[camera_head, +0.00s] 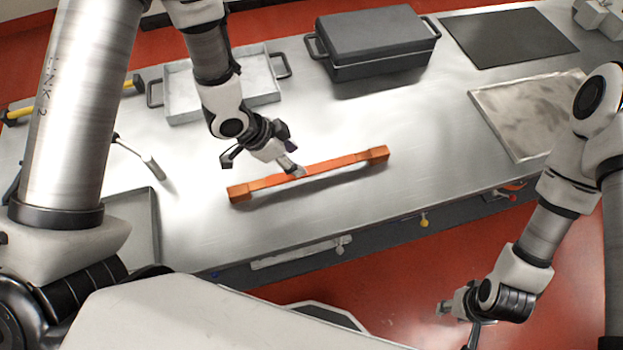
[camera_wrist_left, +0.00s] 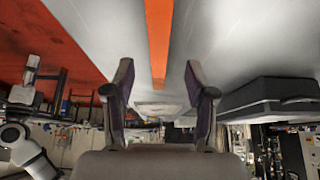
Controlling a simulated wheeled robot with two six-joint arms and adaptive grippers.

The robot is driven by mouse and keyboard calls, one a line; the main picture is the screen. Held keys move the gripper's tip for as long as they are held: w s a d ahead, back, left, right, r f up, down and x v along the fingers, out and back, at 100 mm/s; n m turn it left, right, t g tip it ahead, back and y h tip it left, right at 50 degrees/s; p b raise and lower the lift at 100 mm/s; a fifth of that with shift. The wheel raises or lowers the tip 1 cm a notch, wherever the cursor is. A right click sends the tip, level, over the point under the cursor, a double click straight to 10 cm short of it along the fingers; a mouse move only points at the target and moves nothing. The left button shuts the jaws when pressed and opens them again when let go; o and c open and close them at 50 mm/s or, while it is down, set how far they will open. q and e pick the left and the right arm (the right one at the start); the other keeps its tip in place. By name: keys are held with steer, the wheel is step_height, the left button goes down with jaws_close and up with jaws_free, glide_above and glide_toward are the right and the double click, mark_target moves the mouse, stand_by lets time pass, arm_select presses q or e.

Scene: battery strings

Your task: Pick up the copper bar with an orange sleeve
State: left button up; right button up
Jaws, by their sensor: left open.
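The copper bar with an orange sleeve (camera_head: 335,167) lies on the steel worktop, slanting up to the right, with a thicker block at each end. My left gripper (camera_head: 291,168) is at the bar's middle-left part and covers a little of it. In the left wrist view, the left gripper (camera_wrist_left: 157,68) has its two fingers spread apart. The orange strip of the bar (camera_wrist_left: 158,35) shows in line with the gap between them. I cannot tell whether the fingers touch it. My right gripper (camera_head: 452,306) is off the front of the worktop, low at the right, too small to judge.
The worktop (camera_head: 250,225) is clear around the bar. Behind are a grey tray with handles (camera_head: 180,112) and a dark lidded case (camera_head: 375,50). To the right lie a metal plate (camera_head: 530,110) and a black mat (camera_head: 508,37). Another tray (camera_head: 140,225) is at the left.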

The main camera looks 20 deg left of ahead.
mark_target(311, 170)
arm_select(q)
steer(key=shift+w+d+f, duration=0.1)
steer(key=shift+w+f, duration=0.1)
steer(key=shift+f, duration=0.55)
steer(key=shift+w+d+f, duration=0.1)
steer(key=shift+d+f, duration=0.15)
steer(key=shift+f, duration=0.1)
steer(key=p+x, duration=0.2)
steer(key=x, duration=0.1)
steer(key=shift+d, duration=0.4)
steer(key=x, duration=0.2)
steer(key=shift+w+f, duration=0.2)
steer(key=shift+f, duration=0.15)
steer(key=shift+s, duration=0.1)
steer(key=c, duration=0.4)
steer(key=shift+r, duration=0.1)
jaws_close()
arm_select(e)
steer(key=shift+r, duration=0.7)
